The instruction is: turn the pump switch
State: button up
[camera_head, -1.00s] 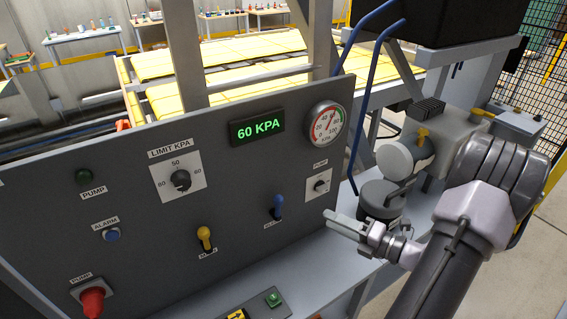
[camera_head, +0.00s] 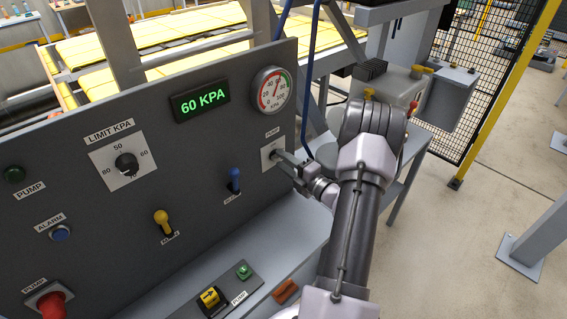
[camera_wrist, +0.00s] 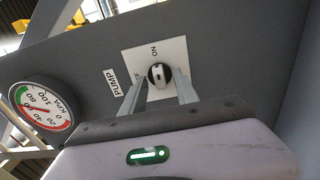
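The pump switch (camera_wrist: 159,75) is a small black rotary knob with a light grip bar, on a white plate (camera_wrist: 133,61) labelled PUMP. An ON mark shows above the knob in the wrist view. The OFF mark is partly hidden behind my left finger. I cannot tell for sure which mark the knob points to. My gripper (camera_wrist: 160,84) is open, with one finger on each side of the knob and a small gap showing. In the head view, my gripper (camera_head: 284,163) reaches the switch plate (camera_head: 267,154) from the lower right and hides part of it.
A round gauge (camera_head: 271,91) and a 60 KPA display (camera_head: 199,100) sit above. A blue lever (camera_head: 234,180), a yellow lever (camera_head: 162,220) and the limit dial (camera_head: 126,165) are to the left on the grey panel. A blue hose (camera_head: 307,90) hangs behind the panel's right edge.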

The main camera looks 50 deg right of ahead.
jog(key=shift+w, duration=0.1)
grip_shut()
jog(key=shift+n, duration=0.4)
jog(key=n+b, duration=0.1)
jog(key=n, duration=0.3)
jog(key=shift+f, duration=0.1)
jog(key=n+b, duration=0.2)
jog(key=n, duration=0.2)
jog(key=shift+n, duration=0.3)
jog(key=n+b, duration=0.3)
jog(key=n, duration=0.2)
jog(key=shift+f+b, duration=0.1)
jog(key=shift+b, duration=0.25)
jog(key=shift+n+b, duration=1.15)
jog(key=shift+n, duration=0.85)
